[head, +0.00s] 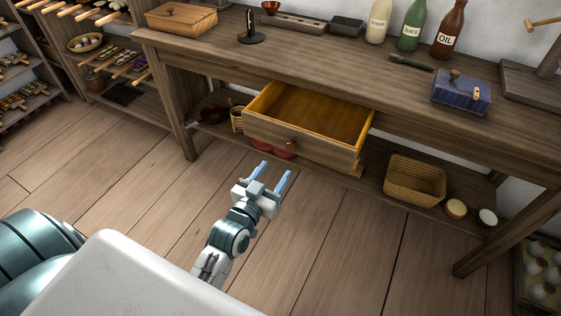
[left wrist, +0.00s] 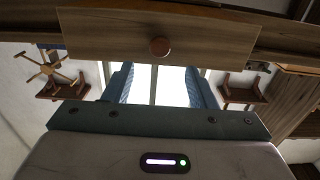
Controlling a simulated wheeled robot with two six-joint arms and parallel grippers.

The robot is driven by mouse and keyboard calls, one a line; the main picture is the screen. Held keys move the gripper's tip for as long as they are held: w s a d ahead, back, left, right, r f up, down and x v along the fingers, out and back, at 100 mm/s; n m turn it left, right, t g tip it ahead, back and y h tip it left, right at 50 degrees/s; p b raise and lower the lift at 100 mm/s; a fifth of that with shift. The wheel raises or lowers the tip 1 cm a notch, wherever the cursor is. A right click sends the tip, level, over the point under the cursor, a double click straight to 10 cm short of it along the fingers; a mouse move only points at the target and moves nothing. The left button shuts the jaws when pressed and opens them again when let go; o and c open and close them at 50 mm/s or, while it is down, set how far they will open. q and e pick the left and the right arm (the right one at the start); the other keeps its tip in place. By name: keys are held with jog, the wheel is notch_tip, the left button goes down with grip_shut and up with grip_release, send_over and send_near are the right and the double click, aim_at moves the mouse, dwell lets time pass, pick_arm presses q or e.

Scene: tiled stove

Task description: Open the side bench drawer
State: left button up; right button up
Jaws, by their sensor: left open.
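The wooden drawer (head: 262,129) under the bench top stands pulled out, and its empty yellow-brown inside shows in the head view. A round knob (head: 291,145) sits on its front panel. In the left wrist view the drawer front (left wrist: 215,42) spans the upper part, with the knob (left wrist: 159,46) near the middle. My left gripper (head: 277,169) is open and empty, in front of and apart from the drawer front. Its two fingers (left wrist: 163,84) point up below the knob in the wrist view. My right gripper is not in view.
The bench top (head: 330,70) carries a wooden box (head: 181,19), bottles (head: 411,28) and a blue box (head: 461,92). A basket (head: 414,181) and small jars stand on the lower shelf. Shelves (head: 100,45) stand at the left. The plank floor (head: 130,190) before the bench is clear.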

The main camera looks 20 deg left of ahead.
pick_arm(q)
jog(key=s, duration=0.2)
jog(key=shift+s, duration=0.35)
